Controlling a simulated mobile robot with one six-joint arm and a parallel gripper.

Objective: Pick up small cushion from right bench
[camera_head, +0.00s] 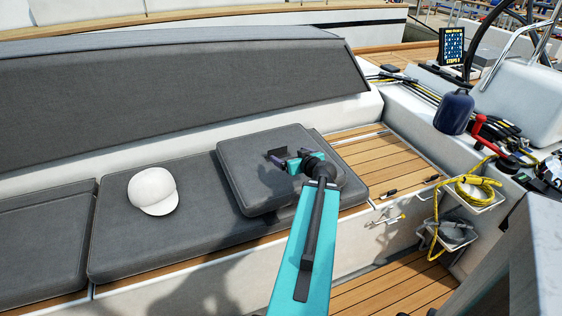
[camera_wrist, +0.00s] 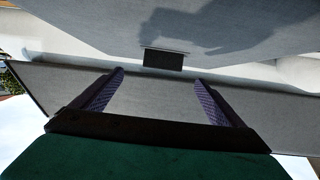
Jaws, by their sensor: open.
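The small cushion (camera_head: 245,178) is a dark grey square pad. It lies flat on top of the longer grey bench cushion in the head view. My gripper (camera_head: 281,155) is above its far half, fingers toward the backrest; the height gap is hard to judge. Part of the cushion's right side is hidden by my arm. In the wrist view my gripper (camera_wrist: 158,78) has its two purple fingers spread, with nothing held between them. That view looks upside down: a grey cushion surface (camera_wrist: 110,25) with a shadow fills the top. A small dark plate (camera_wrist: 163,60) shows between the fingers.
A white cap (camera_head: 153,190) sits on the long bench cushion (camera_head: 190,235) to the left. The grey backrest (camera_head: 180,95) rises behind. Bare wooden slats (camera_head: 385,160) lie to the right, then a blue fender (camera_head: 454,112) and a yellow rope (camera_head: 474,187).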

